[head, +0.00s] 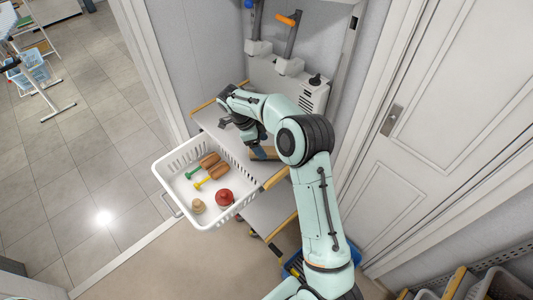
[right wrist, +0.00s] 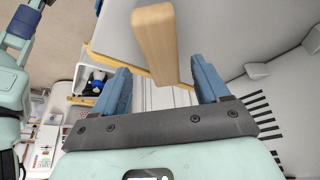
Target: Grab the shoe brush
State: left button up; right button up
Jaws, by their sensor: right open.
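A light wooden block-shaped piece, likely the shoe brush (right wrist: 156,42), stands out beyond and between the two blue fingers of my right gripper (right wrist: 160,76). Gaps show on both sides of it, and the fingers are open. No bristles show. In the head view my right gripper (head: 258,151) is low over the grey shelf top, beside a small tan piece (head: 269,153) that looks like the same brush, partly hidden by the arm. My left gripper is not in view.
A white basket (head: 176,207) left of the gripper holds green- and yellow-handled brushes (head: 209,172), a red round item (head: 225,197) and a small tan item (head: 198,206). A wall unit (head: 300,90) stands behind the shelf. A white door (head: 450,120) is at right.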

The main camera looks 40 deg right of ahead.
aim_at(265, 149)
jog(key=x, duration=0.2)
jog(key=shift+w+d+f, duration=0.1)
jog(key=shift+d+f, duration=0.05)
jog(key=shift+f, duration=0.4)
jog(key=shift+f, duration=0.25)
dwell(0.3)
jog(key=c, duration=1.1)
jog(key=shift+r, duration=0.1)
